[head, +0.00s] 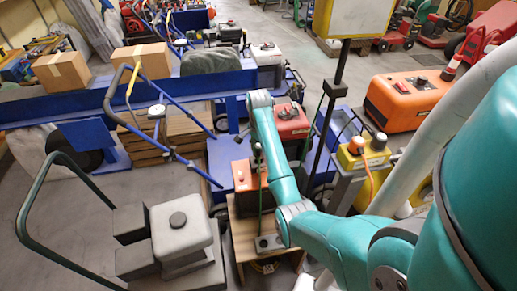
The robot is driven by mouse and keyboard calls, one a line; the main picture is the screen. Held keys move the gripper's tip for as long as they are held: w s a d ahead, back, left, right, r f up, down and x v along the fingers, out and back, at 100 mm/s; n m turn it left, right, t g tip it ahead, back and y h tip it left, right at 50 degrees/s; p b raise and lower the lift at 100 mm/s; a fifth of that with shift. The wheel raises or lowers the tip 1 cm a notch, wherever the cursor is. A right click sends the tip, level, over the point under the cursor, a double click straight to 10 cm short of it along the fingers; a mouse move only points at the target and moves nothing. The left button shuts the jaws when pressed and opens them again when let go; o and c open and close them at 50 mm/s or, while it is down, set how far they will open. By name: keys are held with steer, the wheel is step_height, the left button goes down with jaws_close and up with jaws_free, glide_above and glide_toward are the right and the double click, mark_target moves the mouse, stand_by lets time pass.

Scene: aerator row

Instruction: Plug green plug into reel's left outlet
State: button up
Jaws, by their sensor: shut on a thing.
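My gripper (258,158) is small and dark at the end of the teal arm, pointing down over the wooden stand. It is shut on the green plug, which is too small and covered to make out clearly. A thin dark green cable (261,200) runs down from the gripper to a small grey box on the stand. An orange-red unit (241,176) stands right beside and behind the gripper. I cannot tell which thing is the reel, and its left outlet cannot be made out.
The wooden stand (240,234) carries the grey box (268,243). A yellow box (362,157) with an orange plug and cable stands to the right. A dark post (331,100) rises between. A grey machine (180,228) with a green handle is at left.

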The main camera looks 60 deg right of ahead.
steer(key=shift+f, duration=2.15)
steer(key=o, duration=1.2)
steer(key=shift+o, duration=0.2)
